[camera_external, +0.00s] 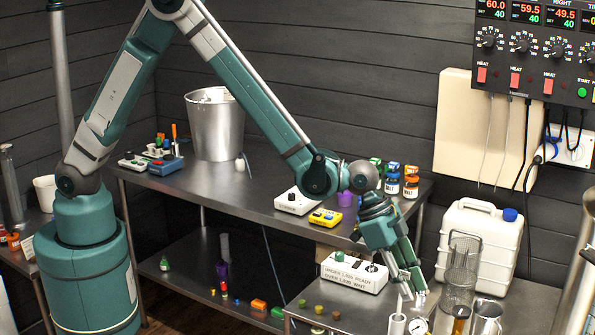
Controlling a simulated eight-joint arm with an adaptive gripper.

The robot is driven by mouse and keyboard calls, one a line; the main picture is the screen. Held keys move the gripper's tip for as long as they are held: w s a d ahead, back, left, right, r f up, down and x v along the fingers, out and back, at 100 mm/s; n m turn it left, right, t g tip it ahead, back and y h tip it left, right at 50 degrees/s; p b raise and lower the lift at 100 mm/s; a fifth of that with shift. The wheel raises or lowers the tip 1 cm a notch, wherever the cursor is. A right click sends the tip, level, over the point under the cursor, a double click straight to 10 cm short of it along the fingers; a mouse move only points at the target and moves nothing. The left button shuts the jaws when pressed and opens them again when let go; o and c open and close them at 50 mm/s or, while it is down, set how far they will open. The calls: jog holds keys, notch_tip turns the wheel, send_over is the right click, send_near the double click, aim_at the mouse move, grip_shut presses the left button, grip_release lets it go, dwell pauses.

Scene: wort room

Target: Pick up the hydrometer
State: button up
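My gripper (411,288) points down over the front right bench, just above a small group of items. Its fingers are small here, and I cannot tell whether they are apart or closed on something. I cannot make out the hydrometer for certain. A white upright tube (397,324) stands just below the fingers, and a round dial gauge (418,326) is next to it. A jar with amber contents (461,318) stands to the right, in front of a wire mesh cylinder (463,262).
A metal jug (487,317) and a white jerrycan (480,246) with a blue cap stand right of my gripper. A white box with printed text (353,272) stands to its left. A steel bucket (214,124) is on the back bench. The control panel (540,45) hangs at upper right.

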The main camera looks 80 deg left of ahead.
jog(key=shift+x, duration=1)
jog(key=shift+c, duration=0.5)
grip_shut()
